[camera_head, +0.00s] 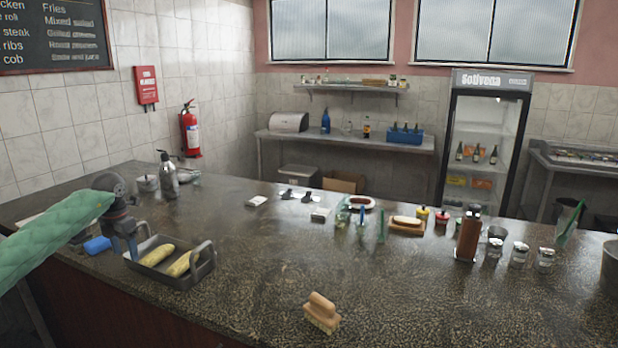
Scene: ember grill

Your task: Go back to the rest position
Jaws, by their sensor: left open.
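My left arm comes in from the left edge in a green quilted sleeve. My left gripper (130,247) is open, its fingers pointing down at the left end of a grey tray (185,279) with raised handles. Two yellow corn cobs (165,259) lie in the tray, apart from the fingers as far as I can see. Whether a finger touches the tray's left handle I cannot tell. My right gripper is not in view.
A wooden brush (321,313) lies near the counter's front edge. A blue item (97,245) lies left of the gripper. A metal bottle (168,175) stands behind it. A brown pepper mill (468,236) and several jars stand at right. The counter's middle is mostly clear.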

